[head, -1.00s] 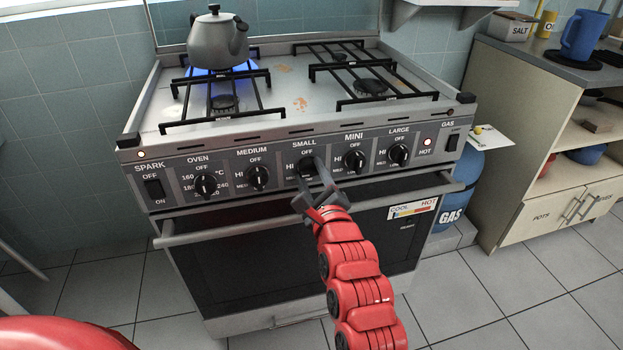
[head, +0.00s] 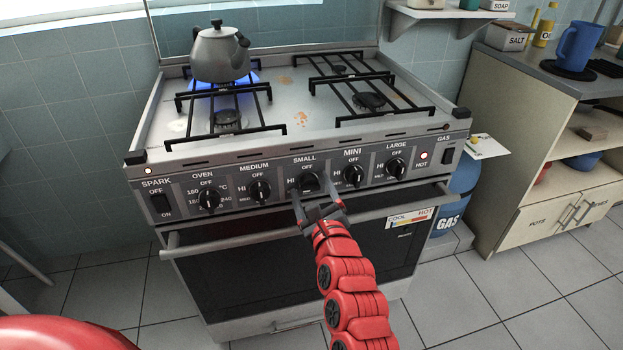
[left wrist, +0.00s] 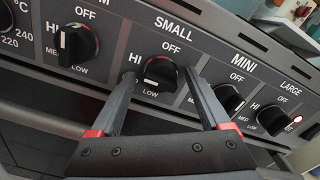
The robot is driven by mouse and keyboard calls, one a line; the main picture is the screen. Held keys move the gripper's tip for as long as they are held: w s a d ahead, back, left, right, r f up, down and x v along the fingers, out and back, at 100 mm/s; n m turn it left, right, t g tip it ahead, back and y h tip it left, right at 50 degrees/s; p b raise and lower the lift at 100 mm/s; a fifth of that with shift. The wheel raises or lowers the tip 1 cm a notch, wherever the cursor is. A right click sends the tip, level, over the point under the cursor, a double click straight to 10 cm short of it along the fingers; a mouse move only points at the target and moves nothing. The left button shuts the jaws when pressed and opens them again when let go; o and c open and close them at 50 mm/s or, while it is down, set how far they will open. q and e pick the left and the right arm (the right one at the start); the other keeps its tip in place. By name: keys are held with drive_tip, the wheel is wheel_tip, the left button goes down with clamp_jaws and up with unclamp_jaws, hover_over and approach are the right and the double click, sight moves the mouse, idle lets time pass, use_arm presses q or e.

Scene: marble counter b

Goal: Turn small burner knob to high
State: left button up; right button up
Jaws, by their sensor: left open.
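The small burner knob (head: 309,182) is black and sits under the SMALL label in the middle of the stove's front panel. In the left wrist view the small knob (left wrist: 160,71) has its white mark on the lower side, beside the word LOW. My left gripper (head: 311,188) is open, with its fingers spread in front of the knob. In the left wrist view the left gripper (left wrist: 160,76) has one fingertip on each side of the knob, with a gap to it. The right gripper is out of view.
The medium knob (head: 260,191) and mini knob (head: 353,175) flank it. An oven handle bar (head: 215,233) runs below the panel. A grey kettle (head: 219,55) stands over a blue flame at the back left. The floor in front is clear.

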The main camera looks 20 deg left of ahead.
use_arm(q)
drive_tip(key=m+p, duration=0.3)
drive_tip(key=m, duration=0.1)
drive_tip(key=shift+r, duration=0.2)
drive_tip(key=shift+f+m+p, duration=0.15)
drive_tip(key=shift+m+p, duration=0.45)
drive_tip(key=shift+m, duration=0.2)
drive_tip(key=shift+f, duration=0.1)
drive_tip(key=shift+s+d, duration=0.2)
drive_tip(key=shift+d, duration=0.05)
drive_tip(key=b+v, duration=0.1)
drive_tip(key=v, duration=0.5)
drive_tip(key=shift+s, duration=0.2)
drive_tip(key=shift+d, duration=0.1)
